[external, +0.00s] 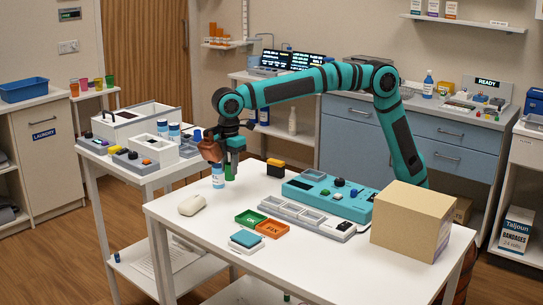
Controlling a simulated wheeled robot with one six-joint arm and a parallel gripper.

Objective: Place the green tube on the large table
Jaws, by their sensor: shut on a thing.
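The green tube (229,173) shows as a short green piece under my gripper (230,160). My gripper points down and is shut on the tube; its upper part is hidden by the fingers. The large white table (330,262) stands in front. The tube is over the left back part of this table, beside a blue-and-white bottle (218,180). I cannot tell whether the tube's lower end touches the tabletop.
A teal panel (330,197) and a cardboard box (412,222) take the right. The front of the table is clear.

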